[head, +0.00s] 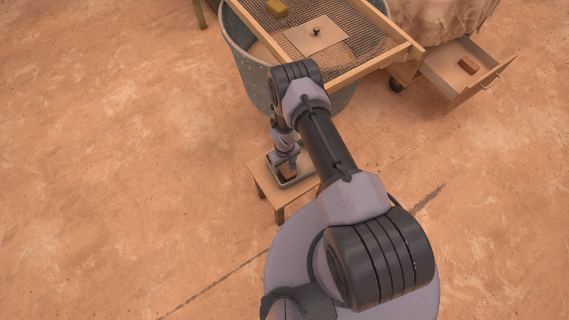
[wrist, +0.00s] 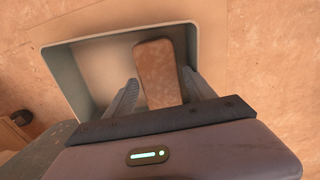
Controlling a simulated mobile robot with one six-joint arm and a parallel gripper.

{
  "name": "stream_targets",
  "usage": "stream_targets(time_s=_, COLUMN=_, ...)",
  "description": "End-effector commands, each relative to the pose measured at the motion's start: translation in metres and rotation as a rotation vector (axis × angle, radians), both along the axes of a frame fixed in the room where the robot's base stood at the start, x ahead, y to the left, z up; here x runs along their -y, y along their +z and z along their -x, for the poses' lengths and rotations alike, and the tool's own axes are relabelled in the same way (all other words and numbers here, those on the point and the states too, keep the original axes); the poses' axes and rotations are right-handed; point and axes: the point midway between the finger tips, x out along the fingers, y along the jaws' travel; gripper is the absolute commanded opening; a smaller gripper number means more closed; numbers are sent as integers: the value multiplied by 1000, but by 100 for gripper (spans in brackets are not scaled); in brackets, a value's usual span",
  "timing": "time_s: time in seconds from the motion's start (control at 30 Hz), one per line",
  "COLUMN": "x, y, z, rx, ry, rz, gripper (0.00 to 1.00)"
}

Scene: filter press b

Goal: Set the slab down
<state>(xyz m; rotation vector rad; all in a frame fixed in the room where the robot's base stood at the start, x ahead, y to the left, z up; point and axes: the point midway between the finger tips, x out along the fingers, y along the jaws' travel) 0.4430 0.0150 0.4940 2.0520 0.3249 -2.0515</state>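The brown slab (wrist: 160,72) is a rounded oblong between the two fingers of my gripper (wrist: 158,88) in the wrist view. A grey shallow tray (wrist: 213,50) lies beneath and behind the slab. In the head view the slab (head: 289,174) shows below my gripper (head: 287,166), inside the outline of the tray (head: 304,179). The tray stands on a small wooden stool (head: 261,182). I cannot tell whether the slab touches the tray floor.
A speckled tub (head: 240,55) carries a wood-framed mesh screen (head: 412,48) with a flat knobbed plate (head: 312,38) and a yellow block (head: 277,8). At right an open drawer (head: 463,90) holds a reddish-brown block (head: 468,65). The floor left of the stool is clear.

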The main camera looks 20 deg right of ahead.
Motion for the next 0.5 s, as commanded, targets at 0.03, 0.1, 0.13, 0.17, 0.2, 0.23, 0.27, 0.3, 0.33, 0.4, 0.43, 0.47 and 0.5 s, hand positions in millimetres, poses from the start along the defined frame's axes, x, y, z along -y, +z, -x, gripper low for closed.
stream_targets(time_s=0.03, x=0, y=0, z=0, rx=0, ry=0, rz=0, gripper=63)
stream_targets(time_s=0.1, x=0, y=2, z=0, rx=0, ry=0, rz=0, gripper=63)
stream_targets(time_s=0.13, x=0, y=5, z=0, rx=0, ry=0, rz=0, gripper=63)
stream_targets(time_s=0.17, x=0, y=9, z=0, rx=0, ry=0, rz=0, gripper=63)
stream_targets(time_s=0.2, x=0, y=17, z=-1, rx=1, ry=0, rz=0, gripper=63)
stream_targets(time_s=0.23, x=0, y=25, z=-1, rx=1, ry=0, rz=0, gripper=63)
stream_targets(time_s=0.27, x=0, y=34, z=-1, rx=2, ry=0, rz=0, gripper=63)
stream_targets(time_s=0.3, x=0, y=47, z=-1, rx=2, ry=0, rz=0, gripper=63)
stream_targets(time_s=0.33, x=0, y=56, z=-1, rx=2, ry=0, rz=-1, gripper=63)
stream_targets(time_s=0.4, x=0, y=77, z=-1, rx=2, ry=0, rz=-1, gripper=63)
stream_targets(time_s=0.43, x=0, y=85, z=-1, rx=2, ry=0, rz=-1, gripper=63)
stream_targets(time_s=0.47, x=0, y=92, z=-1, rx=1, ry=0, rz=0, gripper=63)
stream_targets(time_s=0.5, x=0, y=101, z=-1, rx=1, ry=0, rz=0, gripper=63)
